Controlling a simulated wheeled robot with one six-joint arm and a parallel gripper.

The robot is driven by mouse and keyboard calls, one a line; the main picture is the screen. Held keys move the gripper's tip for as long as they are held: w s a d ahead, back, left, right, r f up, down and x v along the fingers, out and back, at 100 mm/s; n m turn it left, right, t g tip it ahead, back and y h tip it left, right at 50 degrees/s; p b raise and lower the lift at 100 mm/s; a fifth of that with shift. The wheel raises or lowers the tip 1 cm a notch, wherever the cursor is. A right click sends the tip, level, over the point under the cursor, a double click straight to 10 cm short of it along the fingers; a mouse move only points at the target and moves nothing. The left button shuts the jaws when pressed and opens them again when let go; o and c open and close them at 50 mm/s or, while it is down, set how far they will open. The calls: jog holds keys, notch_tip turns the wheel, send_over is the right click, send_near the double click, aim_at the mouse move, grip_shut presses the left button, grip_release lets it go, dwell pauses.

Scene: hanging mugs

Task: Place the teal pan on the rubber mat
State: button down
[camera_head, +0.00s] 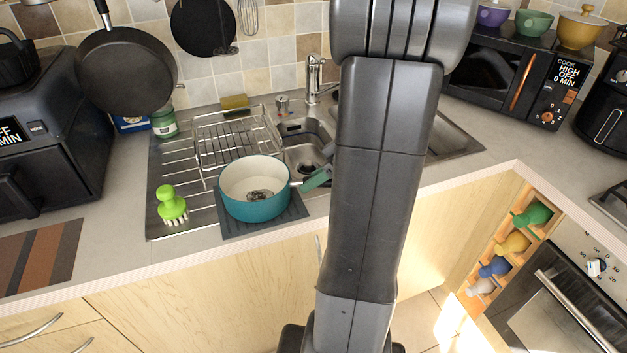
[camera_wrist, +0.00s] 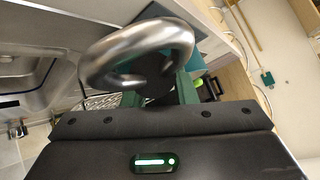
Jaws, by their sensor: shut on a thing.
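The teal pan (camera_head: 255,208) is upright, with a pale inside and a dark patch at its bottom. It is over the dark grey rubber mat (camera_head: 290,216) beside the sink; whether its base touches the mat I cannot tell. The mat's front and right edges show. My gripper (camera_wrist: 158,97) is shut on the pan's handle, whose silver looped end (camera_wrist: 140,48) sticks up between the green fingers. In the head view a green finger (camera_head: 317,178) shows at the handle, and my arm hides the rest. Part of the teal pan wall also shows in the wrist view.
A green brush (camera_head: 171,204) stands left of the pan on the metal drainboard. A wire dish rack (camera_head: 225,135) is behind the pan, and the sink and tap (camera_head: 314,78) are behind to the right. The counter's front edge is close to the mat.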

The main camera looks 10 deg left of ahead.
jog(key=shift+f+b, duration=0.3)
jog(key=shift+b, duration=0.05)
dwell(0.5)
jog(key=c, duration=0.8)
grip_release()
jog(key=shift+o, duration=0.2)
jog(key=shift+d+r, duration=0.1)
jog(key=v, duration=1.3)
jog(key=shift+d+r+b, duration=0.15)
jog(key=shift+d+b, duration=0.1)
jog(key=shift+b, duration=0.1)
jog(key=shift+a, duration=0.1)
